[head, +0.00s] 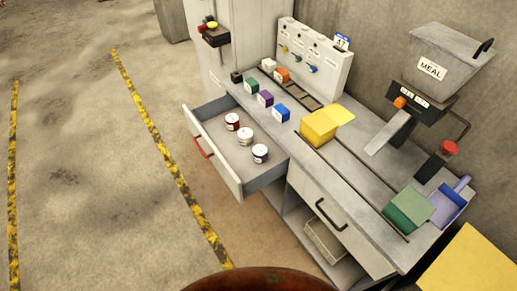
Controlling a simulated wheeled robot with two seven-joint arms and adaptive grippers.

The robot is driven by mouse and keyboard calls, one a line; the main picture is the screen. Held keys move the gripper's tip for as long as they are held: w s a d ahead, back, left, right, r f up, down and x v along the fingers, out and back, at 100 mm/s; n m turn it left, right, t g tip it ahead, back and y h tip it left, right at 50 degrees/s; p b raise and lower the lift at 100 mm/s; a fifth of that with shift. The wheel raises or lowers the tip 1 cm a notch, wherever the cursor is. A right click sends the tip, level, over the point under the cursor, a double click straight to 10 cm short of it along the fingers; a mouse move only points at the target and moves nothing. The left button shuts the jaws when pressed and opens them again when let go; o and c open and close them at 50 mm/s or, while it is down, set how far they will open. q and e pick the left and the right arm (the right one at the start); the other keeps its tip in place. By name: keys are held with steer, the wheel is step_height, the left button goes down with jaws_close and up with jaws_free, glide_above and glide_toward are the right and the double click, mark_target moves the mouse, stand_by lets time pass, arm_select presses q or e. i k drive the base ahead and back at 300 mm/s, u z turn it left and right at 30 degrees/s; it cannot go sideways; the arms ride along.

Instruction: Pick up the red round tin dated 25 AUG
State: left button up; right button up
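The open drawer (226,178), with a red handle, holds three small round tins with pale lids. The farthest is a red tin (232,124). The middle tin (245,139) looks pale with dark reddish marks, and the nearest is a purple tin (260,156). They stand upright in a row, a little apart. Some marking shows on the lids, but it is too small to read, so I cannot tell which is dated 25 AUG. Neither of my grippers shows in the head view.
Several coloured blocks, including a blue one (281,113), stand along the worktop beside the drawer. A closed drawer (340,225) adjoins. The floor at left is clear.

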mark_target(232, 120)
steer(key=u, duration=0.5)
steer(key=k, duration=1.15)
steer(key=u, duration=0.85)
steer(key=i, duration=3.85)
steer(key=z, duration=0.65)
steer(key=i, duration=1.3)
steer(key=z, duration=1.8)
steer(key=i, duration=0.95)
steer(key=z, duration=0.9)
